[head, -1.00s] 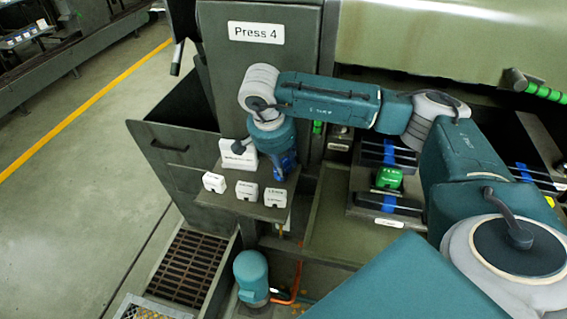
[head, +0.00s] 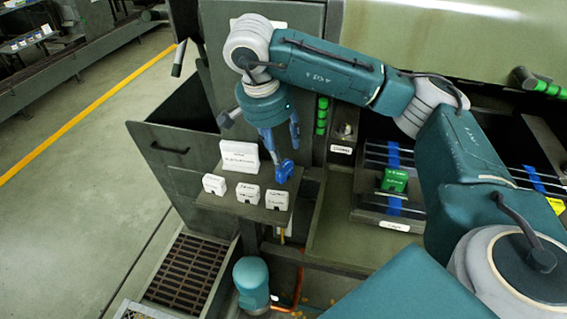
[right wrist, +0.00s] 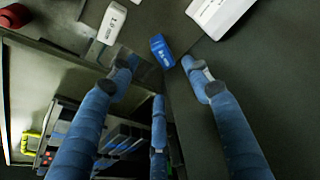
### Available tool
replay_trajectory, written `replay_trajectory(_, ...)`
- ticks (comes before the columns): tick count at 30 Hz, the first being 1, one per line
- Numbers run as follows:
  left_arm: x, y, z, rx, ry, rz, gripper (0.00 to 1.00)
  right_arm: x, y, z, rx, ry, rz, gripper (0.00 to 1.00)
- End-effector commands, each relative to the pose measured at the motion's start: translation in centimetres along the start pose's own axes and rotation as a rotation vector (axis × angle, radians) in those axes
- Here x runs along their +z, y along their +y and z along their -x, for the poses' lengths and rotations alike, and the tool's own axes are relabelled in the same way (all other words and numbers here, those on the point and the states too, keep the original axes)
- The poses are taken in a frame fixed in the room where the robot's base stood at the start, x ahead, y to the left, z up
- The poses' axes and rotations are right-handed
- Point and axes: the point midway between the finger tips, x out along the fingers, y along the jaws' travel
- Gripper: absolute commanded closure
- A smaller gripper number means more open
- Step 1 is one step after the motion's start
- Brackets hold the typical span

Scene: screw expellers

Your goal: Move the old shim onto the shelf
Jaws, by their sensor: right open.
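The shelf (head: 226,204) is a small dark plate on the front of the press, carrying white labelled blocks. A small blue block with white lettering (right wrist: 161,50), possibly the old shim, shows in the right wrist view on the dark shelf surface, close to its edge. My right gripper (head: 281,165) is open above the right part of the shelf. In the right wrist view its blue fingers (right wrist: 168,78) stand spread apart, with the blue block beyond their tips and between them, apparently not held. In the head view the fingers make the block hard to tell. My left gripper is not in view.
A larger white sign block (head: 239,155) stands at the back of the shelf, with smaller white blocks (head: 247,192) in front. A green block (head: 395,180) sits by blue strips in the bay to the right. A floor grate (head: 185,268) lies below left.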

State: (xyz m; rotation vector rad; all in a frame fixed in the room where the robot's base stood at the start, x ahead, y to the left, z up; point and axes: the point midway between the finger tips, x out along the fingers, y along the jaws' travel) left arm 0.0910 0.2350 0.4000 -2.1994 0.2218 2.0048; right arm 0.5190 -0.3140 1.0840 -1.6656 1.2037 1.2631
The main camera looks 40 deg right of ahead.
Motion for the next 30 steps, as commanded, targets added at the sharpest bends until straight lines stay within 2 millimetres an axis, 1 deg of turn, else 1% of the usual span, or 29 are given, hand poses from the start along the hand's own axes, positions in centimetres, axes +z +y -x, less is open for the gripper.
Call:
replay_trajectory(1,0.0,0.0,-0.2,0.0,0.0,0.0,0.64,0.0,-0.1,1.1,-0.006,0.001,0.0,0.51)
replay_trajectory(3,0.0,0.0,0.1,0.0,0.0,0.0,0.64,-0.1,-0.1,2.2,-0.003,0.002,0.0,0.51)
replay_trajectory(6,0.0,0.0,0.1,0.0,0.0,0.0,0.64,-0.1,-0.1,3.0,-0.002,0.001,0.0,0.51)
replay_trajectory(10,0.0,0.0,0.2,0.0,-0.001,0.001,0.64,-0.1,0.0,3.5,-0.001,0.001,-0.001,0.51)
replay_trajectory(20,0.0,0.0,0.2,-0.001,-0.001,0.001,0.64,0.0,0.0,3.5,0.0,0.0,0.0,0.51)
replay_trajectory(23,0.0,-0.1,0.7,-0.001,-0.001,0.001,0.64,-0.2,0.0,4.1,0.0,0.0,-0.001,0.51)
replay_trajectory(30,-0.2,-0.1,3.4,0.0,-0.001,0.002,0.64,-1.0,0.0,6.9,0.0,0.0,-0.001,0.51)
